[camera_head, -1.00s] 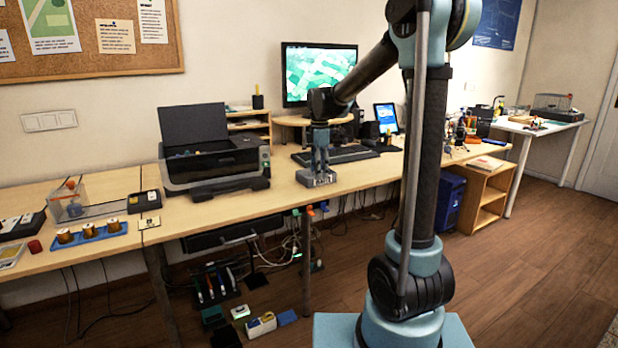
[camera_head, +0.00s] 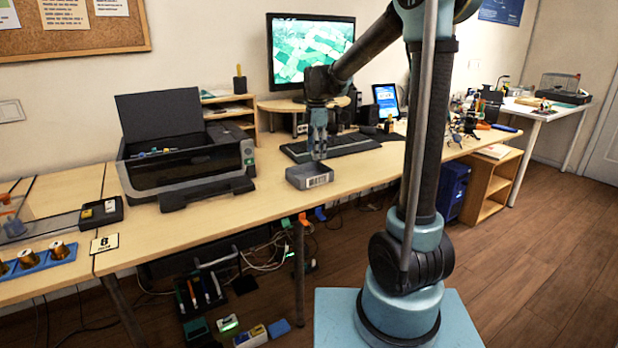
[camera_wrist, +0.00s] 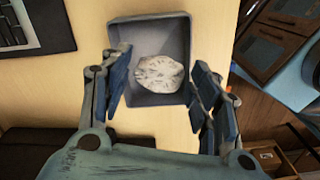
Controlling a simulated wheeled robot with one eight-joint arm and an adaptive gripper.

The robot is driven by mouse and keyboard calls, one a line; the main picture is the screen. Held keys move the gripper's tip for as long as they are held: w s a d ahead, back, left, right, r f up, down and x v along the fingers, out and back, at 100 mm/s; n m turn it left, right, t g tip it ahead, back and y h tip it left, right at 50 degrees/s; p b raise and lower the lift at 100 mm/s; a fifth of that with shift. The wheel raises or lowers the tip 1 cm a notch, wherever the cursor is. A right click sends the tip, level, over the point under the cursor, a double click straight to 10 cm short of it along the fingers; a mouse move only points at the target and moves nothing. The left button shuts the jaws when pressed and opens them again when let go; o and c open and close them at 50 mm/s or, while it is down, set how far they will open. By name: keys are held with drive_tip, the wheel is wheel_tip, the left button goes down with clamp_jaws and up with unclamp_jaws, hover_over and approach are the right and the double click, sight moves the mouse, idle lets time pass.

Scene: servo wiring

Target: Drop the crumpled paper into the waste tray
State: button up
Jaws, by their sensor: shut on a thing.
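The waste tray (camera_head: 310,178) is a small grey open box with a pale label, near the front edge of the desk. It also shows in the wrist view (camera_wrist: 150,99), ahead of my gripper. The crumpled paper (camera_wrist: 160,73) is a whitish, wrinkled lump, seen against the tray's inside and between my two fingers in the wrist view. My gripper (camera_head: 319,156) points down just above the tray; it also shows in the wrist view (camera_wrist: 160,95). It is shut on the crumpled paper. The paper is not clear in the head view.
A keyboard (camera_head: 330,146) lies behind the tray. A printer (camera_head: 185,160) with its lid up stands to the left. A monitor (camera_head: 305,50) stands at the back. Bare desk lies between printer and tray.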

sight(315, 161)
drive_tip(key=f, duration=0.3)
drive_tip(key=shift+a, duration=0.35)
drive_tip(key=shift+s+f, duration=0.15)
drive_tip(key=shift+f, duration=0.85)
drive_tip(key=o, duration=0.8)
drive_tip(key=shift+r, duration=0.1)
wheel_tip(315, 161, up, 12)
drive_tip(key=shift+f, duration=0.15)
